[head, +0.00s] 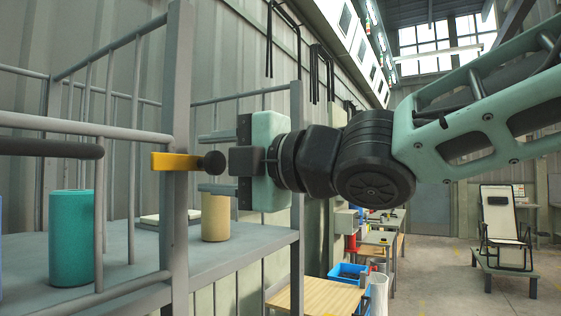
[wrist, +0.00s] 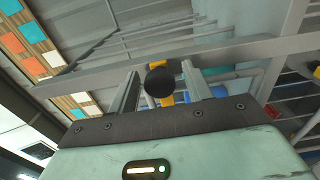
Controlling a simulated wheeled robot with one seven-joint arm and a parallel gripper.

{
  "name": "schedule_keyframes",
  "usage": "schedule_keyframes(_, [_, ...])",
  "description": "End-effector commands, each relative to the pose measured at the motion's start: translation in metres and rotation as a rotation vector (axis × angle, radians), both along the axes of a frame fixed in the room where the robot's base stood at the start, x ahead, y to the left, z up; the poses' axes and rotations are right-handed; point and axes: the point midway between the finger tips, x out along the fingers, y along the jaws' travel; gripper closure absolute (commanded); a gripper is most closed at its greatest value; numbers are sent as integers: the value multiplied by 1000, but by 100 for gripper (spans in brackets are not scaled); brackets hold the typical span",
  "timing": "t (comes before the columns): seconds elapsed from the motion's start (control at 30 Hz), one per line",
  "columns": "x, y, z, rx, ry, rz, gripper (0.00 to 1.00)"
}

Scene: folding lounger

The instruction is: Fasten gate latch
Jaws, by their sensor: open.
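The gate latch shows as a yellow piece (head: 172,161) across a grey upright post, with a round black knob (head: 212,161) standing out to its right. In the wrist view the black knob (wrist: 160,81) sits between my two spread fingers (wrist: 161,86), with gaps on both sides. Yellow parts of the latch (wrist: 167,97) show behind the knob. I see no finger touching the knob.
Grey railings (head: 85,127) and a shelf (head: 130,258) stand at the left, holding a teal cylinder (head: 71,237) and a tan cylinder (head: 215,217). A dark horizontal bar (head: 50,148) lies left of the latch. A lounger (head: 503,225) stands far right; floor near it is open.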

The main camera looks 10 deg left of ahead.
Motion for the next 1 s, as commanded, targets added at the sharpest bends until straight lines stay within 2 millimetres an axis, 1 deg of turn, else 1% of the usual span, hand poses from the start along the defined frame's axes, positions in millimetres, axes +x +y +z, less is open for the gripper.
schedule_keyframes(0.17, [-6,-16,0,1,-4,-3,50])
schedule_keyframes(0.63, [-45,-108,-1,1,-4,-3,50])
schedule_keyframes(0.7, [-48,-114,6,-2,1,3,50])
schedule_keyframes(0.9, [-56,-133,6,-1,1,3,50])
schedule_keyframes(1.0, [-56,-136,5,-4,5,4,50])
